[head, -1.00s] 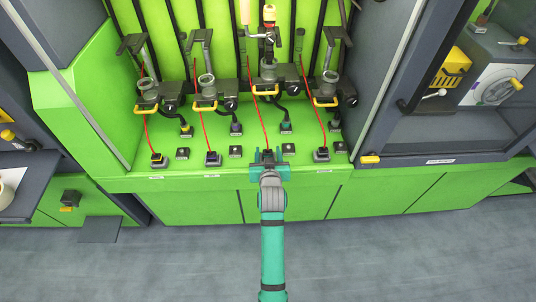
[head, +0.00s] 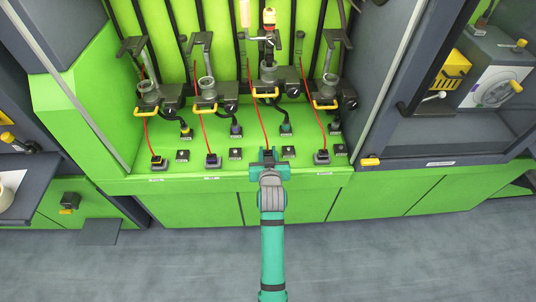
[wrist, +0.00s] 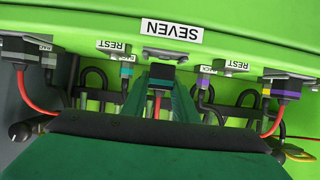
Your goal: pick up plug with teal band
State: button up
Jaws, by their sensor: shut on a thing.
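My gripper (head: 268,157) is at the front edge of the green bench. In the wrist view its two green fingers (wrist: 161,84) are shut on a small dark plug (wrist: 161,73) with a red cable. This plug's band is hard to tell apart from the fingers. A grey socket plate (wrist: 172,57) shows just behind it, by the SEVEN label (wrist: 171,31). I cannot tell whether the plug is clear of its socket. Another plug with a teal band (head: 285,130) stands in the back row; it also shows in the wrist view (wrist: 126,68).
Red-cabled plugs stand on both sides, one purple-banded (head: 213,160) to the left and another dark one (head: 321,156) to the right. REST plates (head: 235,153) (head: 288,151) lie close by. Yellow-handled clamps (head: 266,93) rise behind. The floor in front is clear.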

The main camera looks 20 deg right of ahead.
jog(key=s+a+r, duration=0.4)
jog(key=s+r, duration=0.8)
jog(key=s, duration=0.1)
send_over(268, 152)
jog(key=f, duration=0.4)
jog(key=shift+s+d, duration=0.1)
jog(key=shift+s, duration=0.3)
jog(key=shift+w, duration=0.35)
jog(key=shift+w+a+f, duration=0.15)
jog(key=shift+a+f, duration=0.1)
jog(key=shift+f, duration=0.05)
jog(key=shift+d+f, duration=0.2)
jog(key=shift+f, duration=1.5)
jog(key=shift+w+a+f, duration=0.1)
jog(key=shift+f, duration=1.85)
jog(key=shift+a, duration=0.2)
